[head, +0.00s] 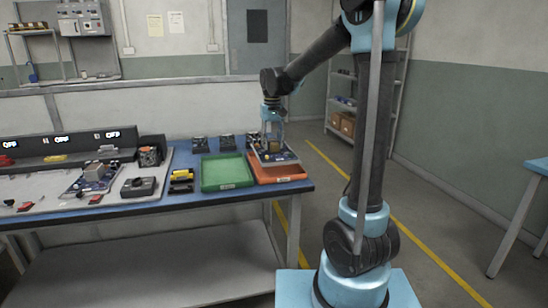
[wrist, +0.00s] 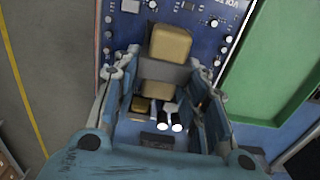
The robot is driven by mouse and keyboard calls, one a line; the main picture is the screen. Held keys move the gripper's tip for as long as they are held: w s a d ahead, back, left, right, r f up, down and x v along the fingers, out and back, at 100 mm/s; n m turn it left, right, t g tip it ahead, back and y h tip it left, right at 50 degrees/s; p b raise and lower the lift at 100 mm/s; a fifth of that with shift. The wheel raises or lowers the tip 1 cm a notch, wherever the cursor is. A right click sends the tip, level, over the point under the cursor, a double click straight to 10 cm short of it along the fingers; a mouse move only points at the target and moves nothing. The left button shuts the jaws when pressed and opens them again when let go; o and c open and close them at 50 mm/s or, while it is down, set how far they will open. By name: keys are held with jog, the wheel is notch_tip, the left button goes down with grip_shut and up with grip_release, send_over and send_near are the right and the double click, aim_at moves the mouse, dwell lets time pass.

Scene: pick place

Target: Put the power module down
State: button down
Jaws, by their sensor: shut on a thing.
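The power module, a blue circuit board (head: 277,157) with a tan block and small parts on it, is at the orange tray (head: 291,178) near the table's right end. I cannot tell whether it touches the tray floor. My gripper (head: 272,140) comes down on it from above. In the wrist view, my gripper's fingers (wrist: 160,98) stand on both sides of the tan and grey block on the blue board (wrist: 205,45), shut on it.
A green tray (head: 226,173) stands directly left of the orange one. Another blue board (head: 80,187) lies on a pale mat at left. A yellow-and-black item (head: 181,181) and a black device (head: 139,187) lie between. Several dark items stand behind the trays. Floor lies beyond the table's right edge.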

aim_at(273, 153)
jog(key=shift+f, duration=2.65)
jog(key=c, duration=1)
grip_release()
jog(key=shift+o, duration=0.2)
